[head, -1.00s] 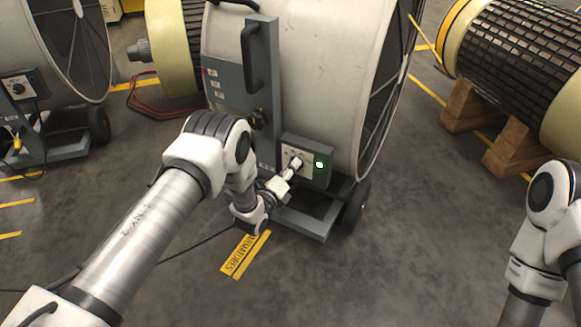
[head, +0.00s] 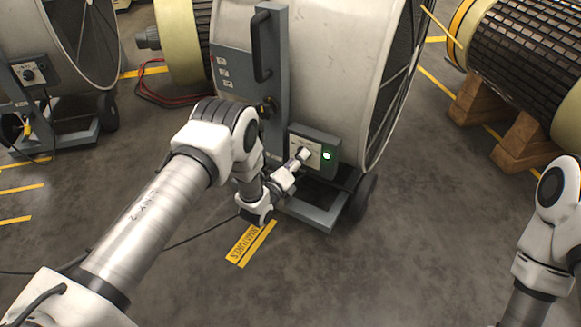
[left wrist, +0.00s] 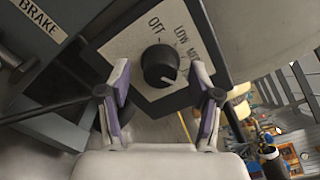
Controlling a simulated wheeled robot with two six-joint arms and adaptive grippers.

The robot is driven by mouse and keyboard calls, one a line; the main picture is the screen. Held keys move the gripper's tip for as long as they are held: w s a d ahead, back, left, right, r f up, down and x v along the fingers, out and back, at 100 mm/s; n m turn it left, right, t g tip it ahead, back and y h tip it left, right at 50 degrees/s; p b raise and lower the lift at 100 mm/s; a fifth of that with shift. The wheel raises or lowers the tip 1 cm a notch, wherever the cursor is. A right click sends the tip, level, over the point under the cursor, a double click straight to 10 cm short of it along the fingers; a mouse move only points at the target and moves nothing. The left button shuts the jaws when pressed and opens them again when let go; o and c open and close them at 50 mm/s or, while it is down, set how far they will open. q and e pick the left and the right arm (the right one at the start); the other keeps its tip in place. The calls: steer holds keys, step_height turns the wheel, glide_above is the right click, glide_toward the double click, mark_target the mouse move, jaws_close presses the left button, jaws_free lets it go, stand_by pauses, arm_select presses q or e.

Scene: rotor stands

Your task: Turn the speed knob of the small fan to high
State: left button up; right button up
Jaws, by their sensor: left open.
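The drum fan (head: 325,75) in the middle has a grey control box (head: 329,170) low on its side with a lit green lamp (head: 327,155). My left gripper (head: 304,153) is at the face of this box and hides the knob in the head view. In the left wrist view the round black knob (left wrist: 159,64) sits on a white plate reading OFF, LOW and MED. A white mark shows at its lower right edge; a HIGH label is not visible. My left gripper (left wrist: 160,88) is open, one finger on each side of the knob, with visible gaps. My right gripper is out of view.
Another fan (head: 78,35) with its own control box (head: 34,72) stands at the left. A ribbed rotor (head: 520,60) rests on wooden blocks (head: 522,143) at the right. A grey post marked BRAKE (left wrist: 40,45) is beside the plate. Open floor lies in front.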

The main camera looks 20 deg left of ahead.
arm_select(q)
steer(key=s+a, duration=0.2)
steer(key=s, duration=0.9)
steer(key=shift+a, duration=0.1)
